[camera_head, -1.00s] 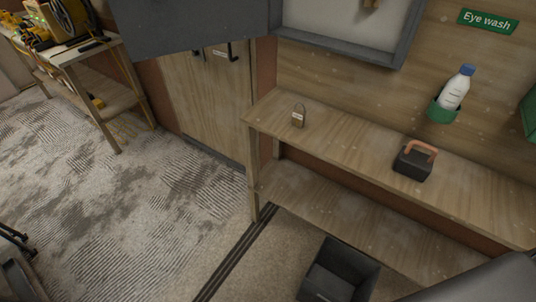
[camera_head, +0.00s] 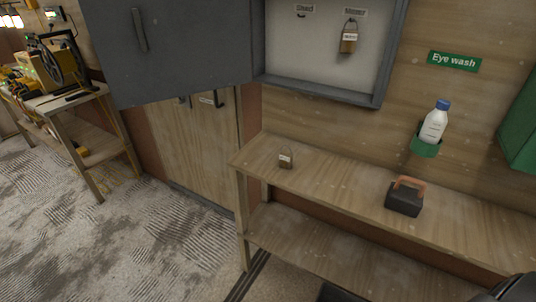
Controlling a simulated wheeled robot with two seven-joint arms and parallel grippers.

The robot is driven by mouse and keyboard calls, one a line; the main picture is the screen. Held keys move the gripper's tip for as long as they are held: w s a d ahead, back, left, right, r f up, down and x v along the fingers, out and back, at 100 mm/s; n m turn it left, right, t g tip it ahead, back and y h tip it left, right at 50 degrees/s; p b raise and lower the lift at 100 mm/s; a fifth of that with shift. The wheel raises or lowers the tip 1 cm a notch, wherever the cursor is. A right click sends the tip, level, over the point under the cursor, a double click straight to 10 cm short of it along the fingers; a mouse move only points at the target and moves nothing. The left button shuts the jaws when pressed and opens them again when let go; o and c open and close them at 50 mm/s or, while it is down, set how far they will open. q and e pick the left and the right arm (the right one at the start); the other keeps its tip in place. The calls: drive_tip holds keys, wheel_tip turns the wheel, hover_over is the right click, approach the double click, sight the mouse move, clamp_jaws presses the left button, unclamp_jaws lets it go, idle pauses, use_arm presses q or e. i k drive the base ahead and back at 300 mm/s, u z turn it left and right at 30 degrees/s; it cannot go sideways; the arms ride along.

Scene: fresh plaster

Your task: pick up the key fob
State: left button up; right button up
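A similar brown fob (camera_head: 349,41) with a white label hangs from a hook in the open grey wall cabinet (camera_head: 383,60), under a small label too blurred to read surely. Neither of my grippers shows. A dark rounded part at the bottom right corner is probably my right arm.
A black box with an orange handle (camera_head: 405,197) stands further right on the shelf. A white bottle (camera_head: 434,124) sits in a green holder under the eye wash sign (camera_head: 453,62). The grey cabinet door (camera_head: 180,50) hangs open leftwards. A workbench (camera_head: 75,100) stands far left.

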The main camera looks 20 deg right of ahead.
sight(286, 161)
drive_tip(key=u, duration=1.25)
drive_tip(key=i, duration=2.05)
drive_tip(key=z, duration=2.35)
